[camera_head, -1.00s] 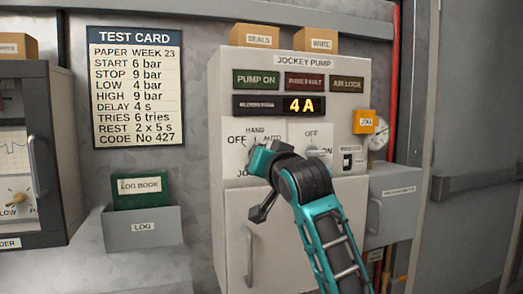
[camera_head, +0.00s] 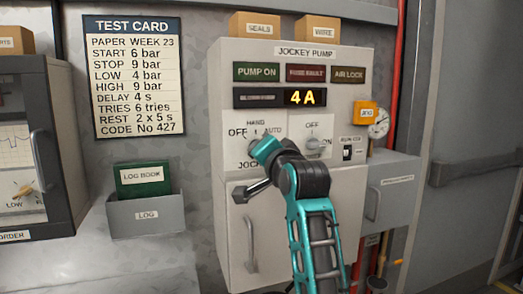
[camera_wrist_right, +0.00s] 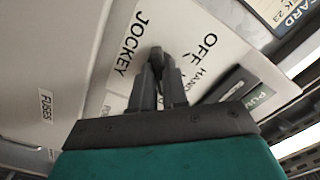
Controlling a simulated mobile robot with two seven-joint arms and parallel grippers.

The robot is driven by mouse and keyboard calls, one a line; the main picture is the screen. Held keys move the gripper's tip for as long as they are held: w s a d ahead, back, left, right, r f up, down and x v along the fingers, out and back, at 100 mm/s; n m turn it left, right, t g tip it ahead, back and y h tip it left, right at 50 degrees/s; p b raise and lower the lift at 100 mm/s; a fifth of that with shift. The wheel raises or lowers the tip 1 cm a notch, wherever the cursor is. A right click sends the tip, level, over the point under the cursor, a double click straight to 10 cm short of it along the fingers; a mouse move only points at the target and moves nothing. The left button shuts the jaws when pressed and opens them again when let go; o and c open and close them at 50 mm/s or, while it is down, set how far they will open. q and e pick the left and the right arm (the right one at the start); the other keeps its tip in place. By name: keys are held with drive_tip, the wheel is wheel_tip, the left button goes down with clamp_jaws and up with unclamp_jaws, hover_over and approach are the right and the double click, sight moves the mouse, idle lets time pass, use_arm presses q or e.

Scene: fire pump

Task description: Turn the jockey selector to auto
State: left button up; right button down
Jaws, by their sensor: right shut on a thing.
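The jockey selector plate (camera_head: 236,146) is on the white jockey pump cabinet, under the display. It reads OFF, HAND and AUTO; in the right wrist view its white plate (camera_wrist_right: 215,38) shows OFF, HAND and JOCKEY. My right gripper (camera_wrist_right: 160,78) is at the plate with its dark fingers together, shut on the selector's knob (camera_wrist_right: 156,54). In the head view my teal and black wrist covers most of the knob, so I cannot tell which mark it points to. My left gripper is not in view.
Right of the selector is another switch plate (camera_head: 318,127) marked OFF and ON, close to my arm. The amber display (camera_head: 305,97) reads 4A. A cabinet door handle (camera_head: 251,246) is below. A log book holder (camera_head: 147,217) and a test card (camera_head: 134,75) are at left.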

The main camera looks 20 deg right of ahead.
drive_tip(key=c, duration=1.1)
unclamp_jaws()
drive_tip(key=shift+c, duration=0.2)
drive_tip(key=s+b, duration=0.1)
drive_tip(key=s, duration=1.2)
drive_tip(key=shift+d, duration=0.2)
